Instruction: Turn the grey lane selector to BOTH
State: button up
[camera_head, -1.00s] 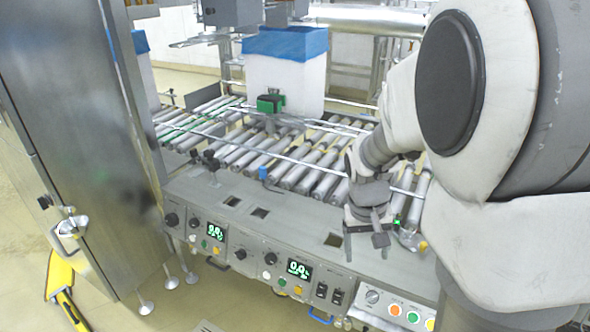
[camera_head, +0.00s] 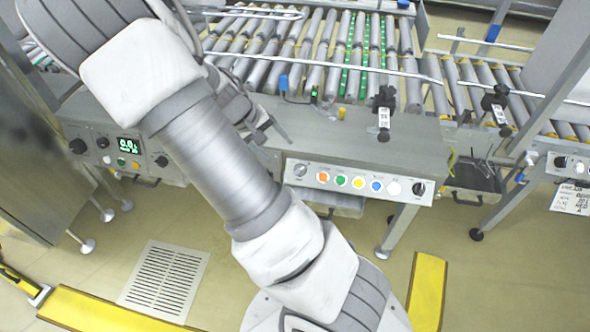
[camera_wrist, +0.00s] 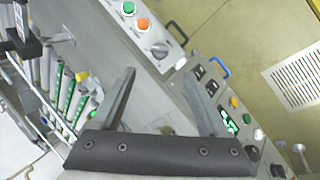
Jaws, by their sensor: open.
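A grey selector knob (camera_head: 300,170) sits at the left end of the white button panel on the console front, beside an orange button. It also shows in the wrist view (camera_wrist: 160,49), ahead of and between the fingers. Its label and pointer setting are too small to read. My gripper (camera_wrist: 160,75) is open and empty, its two fingers spread on either side of the view. In the head view, my gripper (camera_head: 272,128) is partly hidden by my arm, above the console top, a little left of the knob. It is apart from the knob.
The button panel (camera_head: 358,181) has several coloured buttons and a black knob (camera_head: 419,188) at its right end. Roller conveyors (camera_head: 345,60) lie behind the console. Yellow floor barriers (camera_head: 427,290) stand in front.

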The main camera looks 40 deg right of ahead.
aim_at(298, 169)
jog(key=b+x, duration=0.4)
jog(key=x, duration=0.9)
jog(key=shift+d+f, duration=0.1)
jog(key=shift+f, duration=0.15)
jog(key=shift+c, duration=0.3)
